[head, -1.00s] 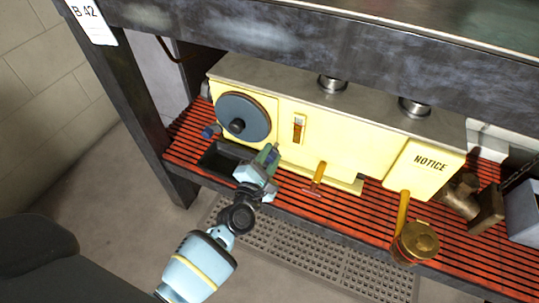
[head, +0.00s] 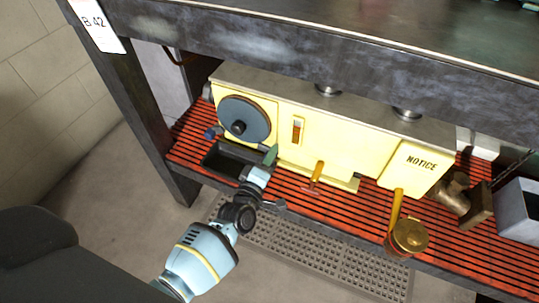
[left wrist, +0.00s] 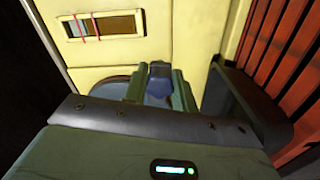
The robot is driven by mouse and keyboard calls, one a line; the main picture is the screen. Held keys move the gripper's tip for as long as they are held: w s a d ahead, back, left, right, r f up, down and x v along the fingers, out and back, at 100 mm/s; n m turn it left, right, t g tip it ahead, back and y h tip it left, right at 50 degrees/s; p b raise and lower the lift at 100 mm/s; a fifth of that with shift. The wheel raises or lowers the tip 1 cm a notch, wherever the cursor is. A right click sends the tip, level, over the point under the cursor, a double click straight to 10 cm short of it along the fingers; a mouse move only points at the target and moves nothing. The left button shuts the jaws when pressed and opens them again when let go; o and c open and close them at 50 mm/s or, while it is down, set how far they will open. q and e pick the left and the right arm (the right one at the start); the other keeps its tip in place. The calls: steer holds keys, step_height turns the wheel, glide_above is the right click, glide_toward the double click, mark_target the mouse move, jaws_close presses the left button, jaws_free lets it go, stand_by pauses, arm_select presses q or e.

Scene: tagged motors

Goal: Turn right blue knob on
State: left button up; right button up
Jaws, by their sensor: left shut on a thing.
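The yellow motor box (head: 330,135) stands on a red slatted shelf, with a grey round disc (head: 243,120) on its front. A blue knob (head: 212,132) shows at the box's left, below the disc. My left gripper (head: 271,156) is at the box's lower front, right of the disc. In the left wrist view, my left gripper (left wrist: 157,88) has its green fingers on both sides of another blue knob (left wrist: 160,76) and is shut on it. This knob is hidden behind the fingers in the head view. My right gripper is not in view.
A dark open tray (head: 228,160) lies just left of my left gripper. A yellow-handled lever (head: 317,175) and a brass cup-like part (head: 407,238) are to the right. The bench top's dark edge (head: 300,50) hangs above the box.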

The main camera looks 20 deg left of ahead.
arm_select(q)
steer(key=m, duration=0.3)
steer(key=shift+m+p, duration=0.3)
steer(key=shift+p, duration=0.1)
steer(key=shift+m, duration=0.4)
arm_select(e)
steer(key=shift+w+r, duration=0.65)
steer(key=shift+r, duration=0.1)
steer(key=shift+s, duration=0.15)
arm_select(q)
steer(key=o, duration=0.7)
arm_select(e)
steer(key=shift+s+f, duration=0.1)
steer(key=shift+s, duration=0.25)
arm_select(q)
steer(key=shift+s, duration=0.1)
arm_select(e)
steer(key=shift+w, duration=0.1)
